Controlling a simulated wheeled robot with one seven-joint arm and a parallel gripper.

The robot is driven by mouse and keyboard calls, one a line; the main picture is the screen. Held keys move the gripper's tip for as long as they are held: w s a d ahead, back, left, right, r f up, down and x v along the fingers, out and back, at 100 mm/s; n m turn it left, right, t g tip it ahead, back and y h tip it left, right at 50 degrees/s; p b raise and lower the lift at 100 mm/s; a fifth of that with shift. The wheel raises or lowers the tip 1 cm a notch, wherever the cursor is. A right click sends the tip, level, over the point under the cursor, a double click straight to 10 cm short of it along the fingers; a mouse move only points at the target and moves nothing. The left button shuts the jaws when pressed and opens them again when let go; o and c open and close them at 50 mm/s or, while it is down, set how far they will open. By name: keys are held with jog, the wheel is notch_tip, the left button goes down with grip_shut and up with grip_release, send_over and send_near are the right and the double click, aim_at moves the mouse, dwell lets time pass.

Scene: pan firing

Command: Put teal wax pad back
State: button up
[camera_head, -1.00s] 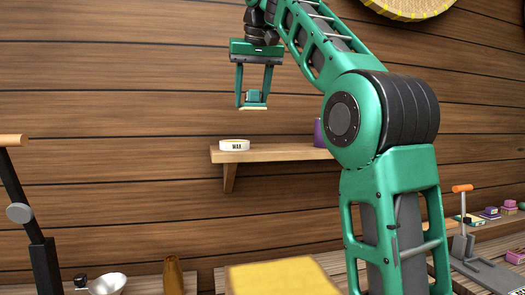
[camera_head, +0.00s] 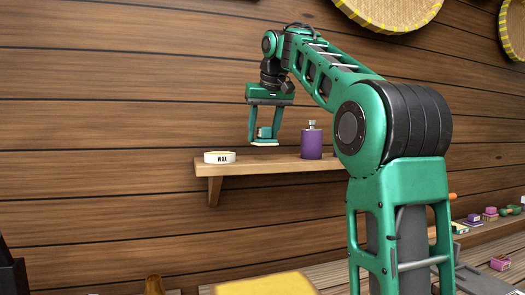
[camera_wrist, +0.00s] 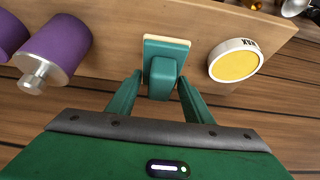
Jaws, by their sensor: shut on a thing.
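My gripper (camera_head: 264,137) is shut on the teal wax pad (camera_head: 264,133), a teal block with a pale base. It holds the pad above the wooden wall shelf (camera_head: 250,168), to the right of the white round wax dish (camera_head: 219,157) labelled WAX. In the wrist view, the pad (camera_wrist: 163,72) sits between the fingertips, over the shelf. The dish (camera_wrist: 236,62) shows yellow wax inside and lies to the right of the pad, apart from it. The gap between the pad and the shelf is hard to judge.
A purple flask (camera_head: 312,142) with a metal cap stands on the shelf to the right of my gripper. A second purple thing (camera_wrist: 10,38) shows at the wrist view's left edge. Round baskets (camera_head: 395,10) hang above. Small colourful boxes (camera_head: 490,214) lie on the lower bench at right.

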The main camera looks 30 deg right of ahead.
jog(key=shift+d+f, duration=0.3)
jog(key=shift+d, duration=0.15)
jog(key=shift+a+f, duration=0.15)
jog(key=shift+f, duration=1.75)
jog(key=shift+f, duration=0.1)
jog(key=o, duration=1.4)
jog(key=shift+d, duration=0.2)
